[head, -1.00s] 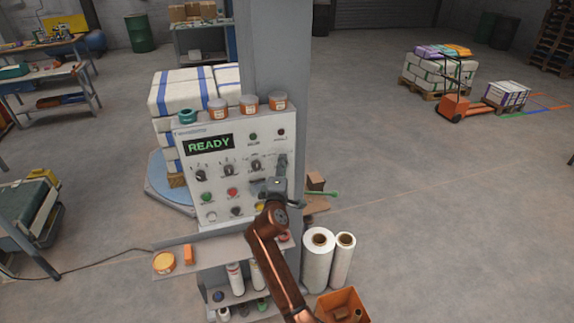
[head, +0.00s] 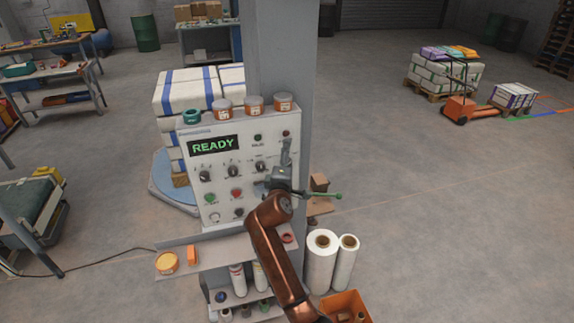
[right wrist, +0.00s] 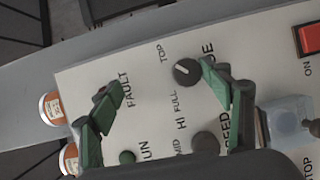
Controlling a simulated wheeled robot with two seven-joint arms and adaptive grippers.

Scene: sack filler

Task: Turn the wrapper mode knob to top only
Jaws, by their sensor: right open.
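The wrapper mode knob (right wrist: 187,71) is dark and round with a light line across its face, between the labels TOP and FULL in the right wrist view. It is the rightmost knob in the head view (head: 260,166) on the pale control panel (head: 222,192). The line lies slanted; I cannot tell which end points. My right gripper (right wrist: 172,98) is open, its green-padded fingers on either side of the knob, the right one nearer. I cannot tell whether it touches. In the head view my right gripper (head: 286,160) is at the panel's right edge. My left gripper is not in view.
A second knob (right wrist: 205,143) and a green lamp (right wrist: 127,157) lie near the fingers. A red switch (right wrist: 308,39) is at the upper right. Jars (head: 254,104) line the panel's top; a grey pillar (head: 281,60) stands behind. White rolls (head: 321,262) stand at right.

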